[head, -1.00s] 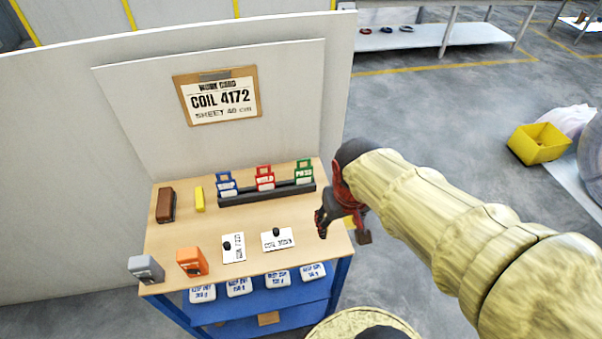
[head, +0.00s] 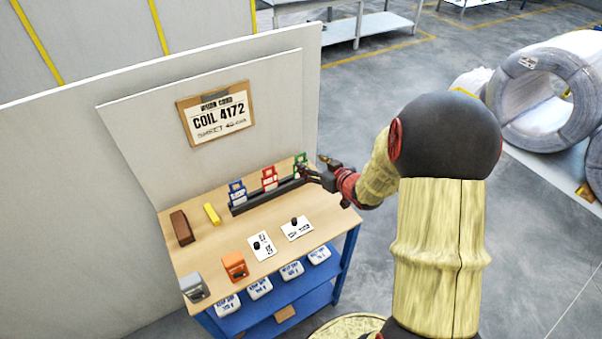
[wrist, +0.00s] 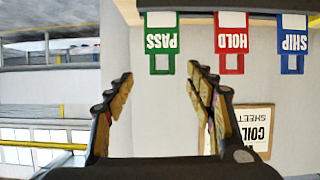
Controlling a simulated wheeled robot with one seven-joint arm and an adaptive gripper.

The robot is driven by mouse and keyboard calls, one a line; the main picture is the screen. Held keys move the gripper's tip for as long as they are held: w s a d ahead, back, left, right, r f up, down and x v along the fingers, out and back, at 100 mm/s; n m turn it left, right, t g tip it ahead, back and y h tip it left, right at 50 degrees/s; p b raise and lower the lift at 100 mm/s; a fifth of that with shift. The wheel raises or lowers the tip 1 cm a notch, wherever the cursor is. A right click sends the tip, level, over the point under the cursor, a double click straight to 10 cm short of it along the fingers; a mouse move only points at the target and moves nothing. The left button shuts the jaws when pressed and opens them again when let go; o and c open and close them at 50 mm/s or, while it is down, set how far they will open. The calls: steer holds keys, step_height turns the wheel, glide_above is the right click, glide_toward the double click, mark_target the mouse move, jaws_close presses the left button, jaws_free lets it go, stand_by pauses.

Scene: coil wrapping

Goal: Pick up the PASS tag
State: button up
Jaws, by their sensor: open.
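The green PASS tag (head: 300,163) stands at the right end of a dark rack (head: 268,196) on the bench. In the wrist view the PASS tag (wrist: 161,42) appears upside down, ahead of and between the open fingers. My gripper (head: 316,170) is open and empty, close to the right of the PASS tag in the head view. In the wrist view my gripper (wrist: 162,95) shows both fingers apart, with no contact on the tag visible. The red HOLD tag (wrist: 231,42) and blue SHIP tag (wrist: 291,42) stand in line beside it.
The wooden bench top (head: 205,250) carries a brown block (head: 182,228), a yellow block (head: 212,213), an orange device (head: 235,266), a grey device (head: 194,288) and two white cards. A board with a COIL 4172 work card (head: 217,116) stands behind. Wrapped coils (head: 545,90) stand at right.

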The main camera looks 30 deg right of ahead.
mark_target(301, 154)
steer(key=x, duration=0.2)
steer(key=b+x, duration=0.1)
steer(key=x, duration=0.2)
steer(key=b+x, duration=0.1)
steer(key=x, duration=0.1)
steer(key=shift+w+a+r, duration=0.2)
steer(key=shift+w+a, duration=0.05)
steer(key=shift+w, duration=0.3)
steer(key=shift+c, duration=1.1)
steer(key=c, duration=1)
steer(key=shift+r, duration=0.1)
